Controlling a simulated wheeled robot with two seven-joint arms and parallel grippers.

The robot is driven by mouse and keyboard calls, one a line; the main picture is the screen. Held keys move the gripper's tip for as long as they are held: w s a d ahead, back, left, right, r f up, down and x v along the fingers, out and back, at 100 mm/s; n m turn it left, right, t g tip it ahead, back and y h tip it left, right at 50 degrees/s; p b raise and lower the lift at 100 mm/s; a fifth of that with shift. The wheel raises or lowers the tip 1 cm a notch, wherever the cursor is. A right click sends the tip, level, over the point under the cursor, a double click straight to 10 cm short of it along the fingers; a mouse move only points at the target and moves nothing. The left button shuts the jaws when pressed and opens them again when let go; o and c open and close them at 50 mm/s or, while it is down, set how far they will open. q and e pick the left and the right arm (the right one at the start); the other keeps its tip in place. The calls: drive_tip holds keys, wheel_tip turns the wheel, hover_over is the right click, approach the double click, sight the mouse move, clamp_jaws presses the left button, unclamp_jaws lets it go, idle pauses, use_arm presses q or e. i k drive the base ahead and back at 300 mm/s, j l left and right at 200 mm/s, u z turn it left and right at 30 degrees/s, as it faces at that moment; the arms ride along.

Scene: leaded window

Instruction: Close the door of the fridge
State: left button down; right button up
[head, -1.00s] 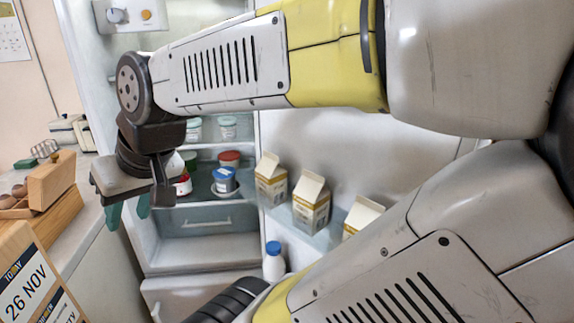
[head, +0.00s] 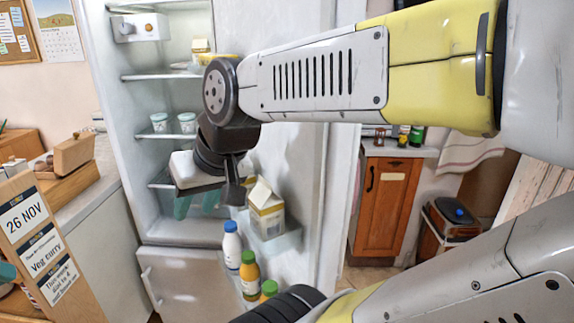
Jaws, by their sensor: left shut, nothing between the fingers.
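The white fridge (head: 130,60) stands with its door open. The door (head: 293,150) is hinged on the right and shows its inner face, with a carton (head: 266,210) and several bottles in its racks. My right gripper (head: 197,203) hangs in front of the opening, left of the door's carton, with its teal fingers pointing down and a gap between them. It looks empty; contact with the door cannot be told. My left gripper (head: 6,272) shows only as a teal fingertip at the left edge and is shut. My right forearm hides part of the door.
Right of the door are a wooden cabinet (head: 385,205) and a bin (head: 450,220). Some floor shows between door and cabinet.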

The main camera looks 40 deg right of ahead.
sight(311, 167)
drive_tip(key=k+l, duration=0.6)
drive_tip(key=l, duration=0.5)
drive_tip(key=k+l+u, duration=0.15)
drive_tip(key=l, duration=0.35)
drive_tip(key=k+l, duration=0.25)
drive_tip(key=l, duration=0.15)
drive_tip(key=k+l+u, duration=0.1)
drive_tip(key=k+l, duration=0.15)
drive_tip(key=l+u, duration=0.3)
drive_tip(key=l, duration=0.25)
